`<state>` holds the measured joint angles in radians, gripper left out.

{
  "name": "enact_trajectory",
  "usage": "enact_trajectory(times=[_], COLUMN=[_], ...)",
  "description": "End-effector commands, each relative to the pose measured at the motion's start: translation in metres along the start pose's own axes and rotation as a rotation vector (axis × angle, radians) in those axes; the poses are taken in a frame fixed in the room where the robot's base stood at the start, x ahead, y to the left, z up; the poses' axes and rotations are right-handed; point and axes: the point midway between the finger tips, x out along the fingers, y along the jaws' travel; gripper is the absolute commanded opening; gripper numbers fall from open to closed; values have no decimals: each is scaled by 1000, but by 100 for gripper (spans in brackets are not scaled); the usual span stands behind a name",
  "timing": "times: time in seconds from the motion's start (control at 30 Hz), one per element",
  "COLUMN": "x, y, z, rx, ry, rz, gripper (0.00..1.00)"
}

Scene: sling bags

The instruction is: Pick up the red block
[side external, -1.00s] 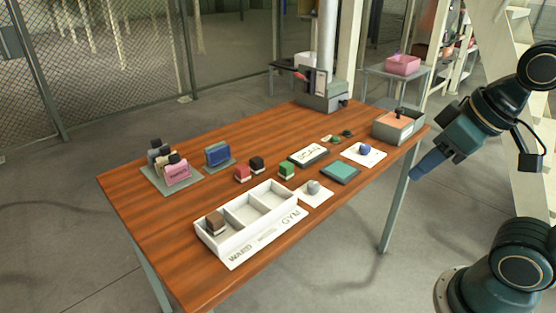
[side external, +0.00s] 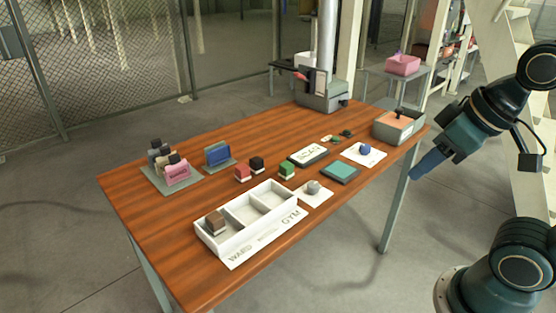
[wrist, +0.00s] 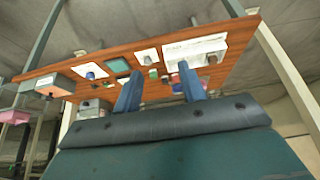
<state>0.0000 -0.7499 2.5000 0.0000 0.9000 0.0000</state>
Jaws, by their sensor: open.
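The red block (side external: 242,173) is a small block with a pale lower edge. It sits on the wooden table (side external: 150,235), behind the white three-compartment tray (side external: 262,236) and beside a black block (side external: 257,164). My gripper (side external: 416,174) is off the table's right edge, well apart from the red block. In the wrist view my gripper (wrist: 158,85) shows two blue fingers spread apart with nothing held between them. The red block is too small to tell for sure in the wrist view.
A green block (side external: 286,170) is right of the black one. A brown block (side external: 215,223) is in the tray's left compartment. A pink bag (side external: 177,172) and a blue one (side external: 217,154) stand on mats at left. An orange-topped box (side external: 398,127) is at the right edge.

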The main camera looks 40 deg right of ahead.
Motion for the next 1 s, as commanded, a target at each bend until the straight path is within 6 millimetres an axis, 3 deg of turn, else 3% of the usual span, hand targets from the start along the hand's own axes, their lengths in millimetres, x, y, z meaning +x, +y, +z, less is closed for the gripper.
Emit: enact_trajectory(times=[0.07, 0.17, 0.63, 0.77, 1.0], x=[0, 0, -2, -4, -4], y=[0, 0, -1, -2, -5], z=[0, 0, -9, -26, -79], rx=[0, 0, 25, 77, 237], ry=[0, 0, -6, -18, -54], rz=[0, 0, -2, -6, -14], gripper=[41, 61, 62, 62, 62])
